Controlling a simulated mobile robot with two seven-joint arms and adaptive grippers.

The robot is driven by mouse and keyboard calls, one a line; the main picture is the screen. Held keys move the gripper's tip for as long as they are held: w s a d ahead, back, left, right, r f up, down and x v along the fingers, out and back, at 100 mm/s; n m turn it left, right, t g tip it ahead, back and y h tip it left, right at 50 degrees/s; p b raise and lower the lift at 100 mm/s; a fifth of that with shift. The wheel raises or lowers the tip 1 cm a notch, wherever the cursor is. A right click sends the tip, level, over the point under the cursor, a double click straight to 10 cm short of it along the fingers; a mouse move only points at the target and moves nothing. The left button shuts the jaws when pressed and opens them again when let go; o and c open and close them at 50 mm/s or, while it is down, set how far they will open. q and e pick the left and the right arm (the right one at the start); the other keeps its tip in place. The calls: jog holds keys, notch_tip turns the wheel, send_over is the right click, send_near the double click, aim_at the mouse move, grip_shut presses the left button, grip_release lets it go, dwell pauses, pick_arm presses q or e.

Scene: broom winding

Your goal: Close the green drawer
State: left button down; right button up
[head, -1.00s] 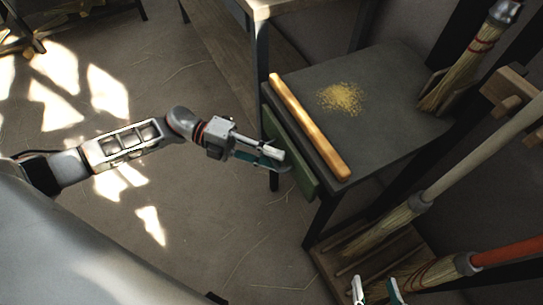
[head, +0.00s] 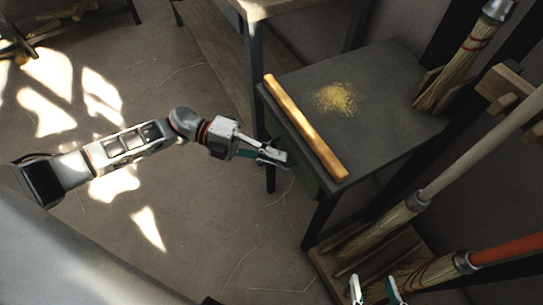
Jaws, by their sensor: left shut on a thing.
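The green drawer (head: 306,178) is in the side of the dark table, under the edge with the wooden roller. Only a dark green strip of its front shows, close beneath the tabletop, and it looks nearly flush. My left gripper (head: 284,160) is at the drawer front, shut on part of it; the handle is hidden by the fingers. My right gripper (head: 377,289) is at the bottom edge of the view, its two fingertips apart with nothing seen between them.
The dark tabletop (head: 385,125) holds a wooden roller (head: 305,127) and a pile of yellow straw bits (head: 336,98). Brooms lean at the right, one with an orange handle (head: 505,251). A wooden shelf (head: 330,262) is low beside the table. Floor left of the table is clear.

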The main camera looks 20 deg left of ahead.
pick_arm(q)
jog(key=c, duration=2.2)
grip_release()
jog(key=shift+w+d, duration=0.1)
jog(key=shift+w, duration=0.1)
jog(key=shift+o, duration=0.2)
jog(key=s+a+r, duration=0.1)
jog(key=a, duration=1.1)
jog(key=shift+s+r, duration=0.2)
jog(key=shift+r, duration=0.15)
